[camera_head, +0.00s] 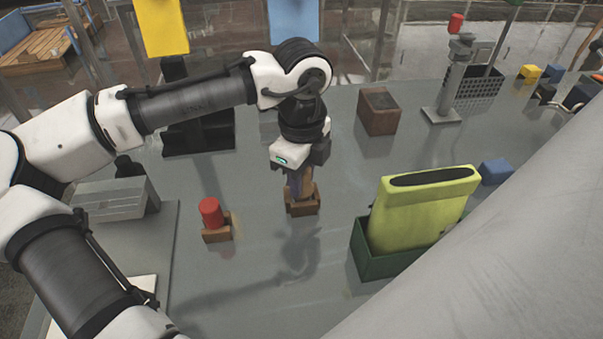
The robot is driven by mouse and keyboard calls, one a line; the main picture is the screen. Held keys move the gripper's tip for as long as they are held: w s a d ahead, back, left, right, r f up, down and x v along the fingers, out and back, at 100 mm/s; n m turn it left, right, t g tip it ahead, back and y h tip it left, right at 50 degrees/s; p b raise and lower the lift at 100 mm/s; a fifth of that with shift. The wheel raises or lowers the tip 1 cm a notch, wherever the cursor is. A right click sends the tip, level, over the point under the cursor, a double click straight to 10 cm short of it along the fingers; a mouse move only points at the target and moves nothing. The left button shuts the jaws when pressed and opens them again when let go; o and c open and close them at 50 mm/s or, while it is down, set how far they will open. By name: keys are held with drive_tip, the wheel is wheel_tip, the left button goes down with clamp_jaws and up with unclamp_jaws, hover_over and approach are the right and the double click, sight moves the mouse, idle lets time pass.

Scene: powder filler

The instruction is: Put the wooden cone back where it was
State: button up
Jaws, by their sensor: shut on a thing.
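My gripper (299,178) points down near the middle of the table and is shut on a brown piece, which I take to be the wooden cone (306,184). The fingers hide much of the cone, so its full shape does not show. A small brown wooden holder (303,208) stands on the table directly below the gripper. The cone's lower end is at or in this holder; I cannot tell whether it is fully seated.
A red cylinder (211,211) sits in a similar wooden block to the left. A yellow-green container (418,210) stands in a green box (372,264) at right. A brown box (378,112) and grey stand (444,88) are behind. The grey table (260,262) in front is clear.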

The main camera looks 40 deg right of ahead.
drive_tip(key=o, duration=1)
drive_tip(key=shift+f, duration=0.15)
wheel_tip(320, 180, up, 12)
drive_tip(key=shift+r+b, duration=0.2)
drive_tip(key=shift+b, duration=0.3)
